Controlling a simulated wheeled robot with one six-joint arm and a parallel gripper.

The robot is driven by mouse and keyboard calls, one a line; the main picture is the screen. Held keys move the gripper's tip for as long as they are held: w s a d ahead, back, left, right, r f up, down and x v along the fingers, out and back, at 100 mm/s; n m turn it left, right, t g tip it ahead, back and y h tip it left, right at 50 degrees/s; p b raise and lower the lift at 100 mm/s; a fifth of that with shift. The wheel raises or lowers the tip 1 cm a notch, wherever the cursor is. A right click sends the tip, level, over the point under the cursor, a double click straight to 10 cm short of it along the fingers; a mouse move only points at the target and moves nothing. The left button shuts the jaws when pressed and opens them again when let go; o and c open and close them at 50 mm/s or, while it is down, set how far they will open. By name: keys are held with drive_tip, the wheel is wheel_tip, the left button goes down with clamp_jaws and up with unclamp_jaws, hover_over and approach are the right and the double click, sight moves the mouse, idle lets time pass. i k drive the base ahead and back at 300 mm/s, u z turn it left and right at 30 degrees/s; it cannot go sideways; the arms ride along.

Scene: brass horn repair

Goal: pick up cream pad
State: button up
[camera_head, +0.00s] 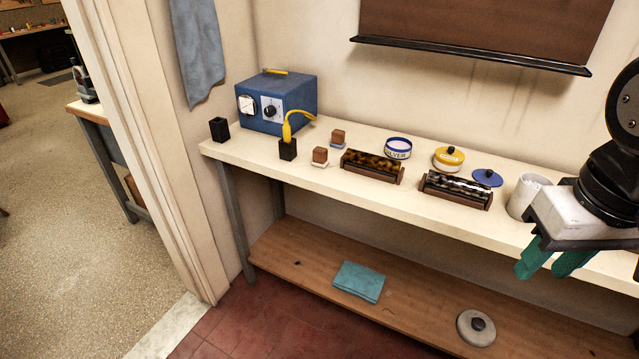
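A small brown block with a thin cream layer at its base, which looks like the cream pad (320,157), rests on the white shelf top (241,151) left of centre. A similar brown block with a blue base (338,139) stands just behind it. My gripper (551,265) is at the far right, well away from the cream pad, in front of the shelf's front edge. Its green fingers point down and stand apart, with nothing visible between them.
A blue box (283,103) with a yellow lead, dark holders, two long patterned rollers (371,165), a blue-rimmed tin (398,148), a yellow tin (449,157) and a white cup (525,194) share the top. A teal cloth (359,281) and round disc (477,327) lie on the lower board.

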sight(320, 154)
drive_tip(key=z, duration=0.1)
drive_tip(key=k, duration=0.45)
drive_tip(key=u, duration=1.1)
drive_tip(key=i, duration=0.65)
drive_tip(key=u, duration=0.65)
drive_tip(key=i, duration=0.65)
drive_tip(key=z, duration=0.75)
drive_tip(key=i, duration=0.7)
drive_tip(key=z, duration=0.65)
